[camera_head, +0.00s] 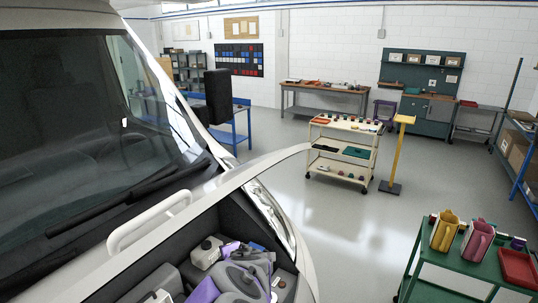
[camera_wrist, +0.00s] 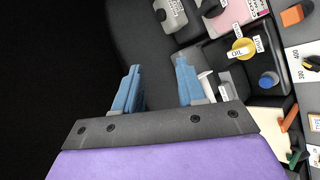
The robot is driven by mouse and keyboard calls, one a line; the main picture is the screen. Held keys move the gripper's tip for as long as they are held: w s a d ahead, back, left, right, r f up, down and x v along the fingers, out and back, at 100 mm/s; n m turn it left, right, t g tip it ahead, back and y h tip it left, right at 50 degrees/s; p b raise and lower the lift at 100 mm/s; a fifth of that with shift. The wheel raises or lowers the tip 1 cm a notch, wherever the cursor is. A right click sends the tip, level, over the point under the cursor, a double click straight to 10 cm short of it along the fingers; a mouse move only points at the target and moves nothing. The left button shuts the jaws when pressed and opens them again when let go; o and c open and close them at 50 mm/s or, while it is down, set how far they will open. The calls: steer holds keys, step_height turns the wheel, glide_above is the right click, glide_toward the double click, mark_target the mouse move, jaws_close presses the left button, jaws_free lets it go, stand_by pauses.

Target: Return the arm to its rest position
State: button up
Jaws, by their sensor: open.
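My gripper (camera_wrist: 156,66) shows in the wrist view with its two blue fingers apart and nothing between them. Past the fingers is the dark engine bay, with a yellow oil cap (camera_wrist: 243,47) and a blue cap (camera_wrist: 267,80) to their right. My purple and grey arm (camera_head: 238,282) shows at the bottom of the head view, low over the open engine bay of the motorhome. Its fingertips cannot be made out clearly there.
The motorhome's windscreen (camera_head: 80,120) and open bay fill the left. A white reservoir (camera_head: 206,253) sits beside my arm. A green cart (camera_head: 470,262) with jugs stands at right. A cream trolley (camera_head: 345,150) and yellow stand (camera_head: 397,155) are farther back. The floor between is clear.

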steer(key=w+d+r+m+t+h+b, duration=0.1)
steer(key=d+r+m+t+h+b, duration=0.25)
steer(key=d, duration=0.75)
steer(key=s+d+f+m+g+h+b, duration=0.25)
steer(key=s+d+m, duration=0.35)
steer(key=d, duration=0.3)
steer(key=s+d+f+m+g+h+b, duration=0.1)
steer(key=s+d+m+g+h+b, duration=0.2)
steer(key=s+d+m, duration=0.5)
steer(key=s+d+f+m+g+b, duration=0.2)
steer(key=s+d+f+g, duration=0.15)
steer(key=s+d, duration=0.35)
steer(key=s+a+f+m+g+y+b, duration=0.1)
steer(key=s+a+f+g, duration=0.1)
steer(key=s, duration=0.5)
steer(key=s+a+f+m+g+y+b, duration=0.1)
steer(key=s+a+f+g+b, duration=0.1)
steer(key=s, duration=0.6)
steer(key=s+a+f+m+g+y+b, duration=0.1)
steer(key=s+a+f+m+g+y, duration=0.1)
steer(key=s+a+f, duration=0.2)
steer(key=s+a, duration=0.1)
steer(key=s, duration=0.2)
steer(key=shift+s+a, duration=0.2)
steer(key=shift+s, duration=0.05)
